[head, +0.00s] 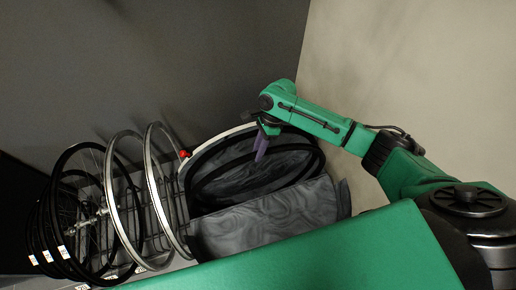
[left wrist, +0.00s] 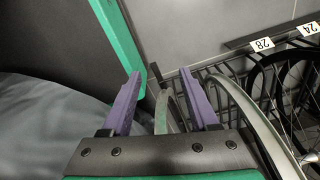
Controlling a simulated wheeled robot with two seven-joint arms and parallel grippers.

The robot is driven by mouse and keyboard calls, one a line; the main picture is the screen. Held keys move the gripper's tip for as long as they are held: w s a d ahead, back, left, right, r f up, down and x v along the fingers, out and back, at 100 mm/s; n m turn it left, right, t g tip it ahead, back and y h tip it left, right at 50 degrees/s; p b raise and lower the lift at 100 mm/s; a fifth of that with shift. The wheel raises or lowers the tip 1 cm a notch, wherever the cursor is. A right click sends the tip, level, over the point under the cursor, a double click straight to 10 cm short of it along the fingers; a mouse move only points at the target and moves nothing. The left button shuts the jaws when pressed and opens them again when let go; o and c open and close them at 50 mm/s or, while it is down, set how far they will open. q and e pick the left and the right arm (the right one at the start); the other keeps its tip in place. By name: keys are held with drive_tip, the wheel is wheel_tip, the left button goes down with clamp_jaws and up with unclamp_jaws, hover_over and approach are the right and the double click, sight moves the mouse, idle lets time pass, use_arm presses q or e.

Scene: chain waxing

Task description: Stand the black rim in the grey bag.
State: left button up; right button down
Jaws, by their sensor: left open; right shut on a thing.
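The black rim (head: 302,137) stands tilted inside the open mouth of the grey bag (head: 265,217). Its upper arc shows above the bag's front panel and its lower part is hidden behind that panel. My right gripper (head: 262,150) is shut on the black rim at its top edge, with purple fingers pointing down. The left gripper does not show in the head view.
Silver rims (head: 156,190) and black spoked wheels (head: 60,225) stand in a wire rack left of the bag. A pale arc (head: 212,145) runs behind the black rim. A red knob (head: 184,154) sits near the rack. Walls close off the back.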

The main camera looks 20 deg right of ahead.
idle(0.3)
drive_tip(key=shift+w, duration=0.1)
drive_tip(key=shift+w+a, duration=0.1)
drive_tip(key=shift+w, duration=0.7)
drive_tip(key=c, duration=0.6)
unclamp_jaws()
drive_tip(key=shift+c, duration=0.2)
drive_tip(key=v, duration=1.4)
drive_tip(key=shift+r, duration=0.25)
drive_tip(key=shift+f, duration=0.1)
